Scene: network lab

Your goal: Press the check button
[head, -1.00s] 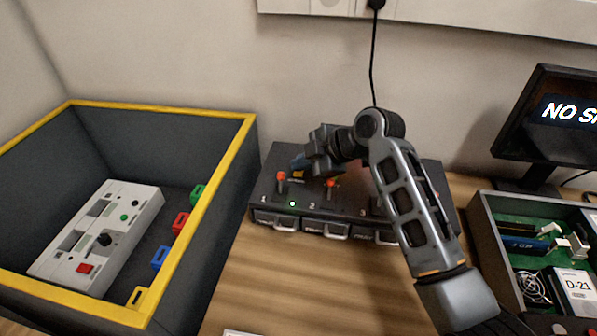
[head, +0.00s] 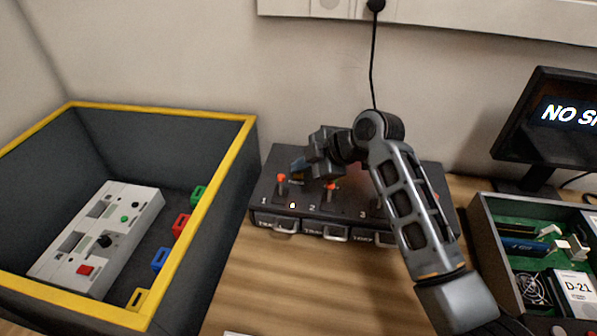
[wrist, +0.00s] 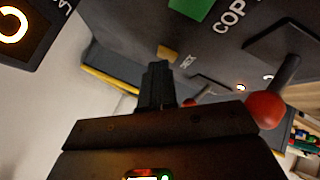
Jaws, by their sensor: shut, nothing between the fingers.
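A black console (head: 274,215) stands on the wooden table against the wall, with numbered stations and red-tipped levers (head: 281,178). My gripper (head: 298,172) is over its back part, fingers shut and empty. In the wrist view the shut fingers (wrist: 157,85) point at the console's dark top, where a red-balled lever (wrist: 266,110), a green patch (wrist: 192,6) and the letters "COP" show. A glowing orange ring (wrist: 12,24) sits at the upper left. No label reading "check" is legible, so I cannot tell which part is the check button. My arm hides the console's right part.
A dark bin with a yellow rim (head: 190,112) stands at the left, holding a pale control box (head: 125,205) and several coloured tags. An open case (head: 485,240) with circuit parts is at the right, before a monitor (head: 550,125).

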